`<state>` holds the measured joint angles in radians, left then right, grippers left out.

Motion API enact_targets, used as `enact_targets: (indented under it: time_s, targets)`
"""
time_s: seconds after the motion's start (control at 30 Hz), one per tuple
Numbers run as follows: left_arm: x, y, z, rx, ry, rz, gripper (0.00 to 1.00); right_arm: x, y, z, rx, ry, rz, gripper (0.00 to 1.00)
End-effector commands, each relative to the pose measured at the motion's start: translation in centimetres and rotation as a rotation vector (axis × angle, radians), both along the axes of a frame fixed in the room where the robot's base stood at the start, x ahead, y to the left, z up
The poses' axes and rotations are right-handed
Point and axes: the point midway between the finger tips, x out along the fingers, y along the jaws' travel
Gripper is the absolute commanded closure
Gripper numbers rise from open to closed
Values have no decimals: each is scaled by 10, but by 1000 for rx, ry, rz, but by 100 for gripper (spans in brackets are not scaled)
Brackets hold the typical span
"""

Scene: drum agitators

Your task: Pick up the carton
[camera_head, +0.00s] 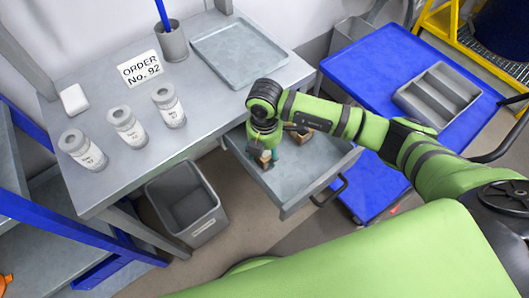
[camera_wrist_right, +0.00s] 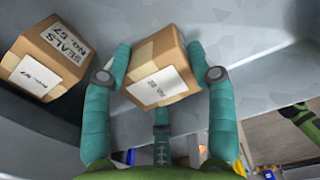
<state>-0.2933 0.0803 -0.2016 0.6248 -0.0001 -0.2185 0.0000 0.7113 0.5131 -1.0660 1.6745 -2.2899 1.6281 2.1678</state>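A small brown carton (camera_wrist_right: 158,75) with a white label sits between the teal fingers of my right gripper (camera_wrist_right: 158,50) in the right wrist view. The fingertips lean inward against its two sides, and the third finger lies below it. In the head view, this gripper (camera_head: 264,157) points down into the open grey drawer (camera_head: 300,190), with part of the carton showing at its fingers. I cannot tell whether the carton touches the drawer floor. A second carton (camera_wrist_right: 45,58), marked SEALS No. 57, lies to the left in the wrist view. My left gripper is not in view.
The grey workbench (camera_head: 210,115) carries several white-labelled jars, an order card (camera_head: 139,68), a grey tray (camera_head: 240,52) and a cup (camera_head: 173,42). A grey bin (camera_head: 188,205) stands below. A blue cart (camera_head: 375,62) with a divided tray (camera_head: 437,95) is at the right.

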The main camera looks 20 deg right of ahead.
Motion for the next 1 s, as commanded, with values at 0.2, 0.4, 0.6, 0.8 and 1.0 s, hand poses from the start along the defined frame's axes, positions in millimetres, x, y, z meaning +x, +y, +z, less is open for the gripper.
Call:
enact_targets:
  time_s: [0.2,0.4,0.6,0.8,1.0]
  targets:
    - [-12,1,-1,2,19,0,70,0,0,0,0,0,0,75]
    - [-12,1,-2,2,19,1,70,0,0,2,0,0,0,76]
    - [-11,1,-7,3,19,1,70,1,0,17,0,-4,1,76]
    - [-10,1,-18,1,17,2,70,-6,-17,47,-5,-2,-3,76]
    - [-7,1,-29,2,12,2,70,-25,-59,75,-4,-3,-3,76]
